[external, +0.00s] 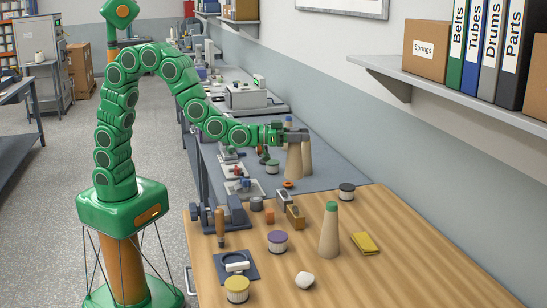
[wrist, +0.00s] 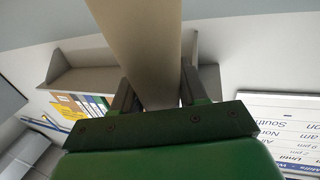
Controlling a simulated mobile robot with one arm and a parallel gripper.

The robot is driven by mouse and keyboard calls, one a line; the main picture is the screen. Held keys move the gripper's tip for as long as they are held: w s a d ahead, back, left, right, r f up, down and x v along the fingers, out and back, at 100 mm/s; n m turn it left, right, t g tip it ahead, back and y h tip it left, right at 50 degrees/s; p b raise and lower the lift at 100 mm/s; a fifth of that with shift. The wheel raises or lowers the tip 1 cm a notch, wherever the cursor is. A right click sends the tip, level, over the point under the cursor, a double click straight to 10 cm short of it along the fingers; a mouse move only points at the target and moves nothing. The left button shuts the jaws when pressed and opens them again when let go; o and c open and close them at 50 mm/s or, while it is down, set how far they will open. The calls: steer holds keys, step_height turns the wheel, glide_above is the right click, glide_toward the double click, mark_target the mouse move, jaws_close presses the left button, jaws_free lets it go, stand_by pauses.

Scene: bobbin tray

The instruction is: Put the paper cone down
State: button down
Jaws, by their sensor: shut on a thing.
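My gripper (external: 297,136) is at the end of my green arm, out over the far part of the benches. In the wrist view its two fingers (wrist: 158,88) are closed on a plain tan paper cone (wrist: 142,40), which runs up out of the picture. In the external view tan cone shapes (external: 293,164) show just under the jaws, close together; I cannot tell which one is held or whether its base touches the surface. Another tan cone (external: 329,238) with a green tip stands upright on the wooden table, apart from my gripper.
The wooden table (external: 420,266) holds a purple-topped spool (external: 277,241), a yellow-topped spool (external: 236,289), a dark-topped spool (external: 346,191), a yellow cloth (external: 364,243) and a white lump (external: 304,280). A wall shelf (external: 440,88) with boxes and binders overhangs at right. The table's right side is clear.

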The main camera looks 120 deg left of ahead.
steer(key=s+a+f+n+g+y, duration=0.1)
steer(key=s+a+n+g+y, duration=0.3)
steer(key=s+a, duration=1.3)
steer(key=s+a+f+n+g+y, duration=0.2)
steer(key=s+a+n+g+y, duration=0.25)
steer(key=s+a, duration=1.3)
steer(key=w+a+f, duration=1)
steer(key=a+f, duration=0.2)
steer(key=a, duration=0.2)
steer(key=shift+w+f, duration=0.15)
steer(key=shift+f, duration=0.2)
steer(key=shift+f+m, duration=0.1)
steer(key=shift+m, duration=0.15)
steer(key=c, duration=0.6)
jaws_free()
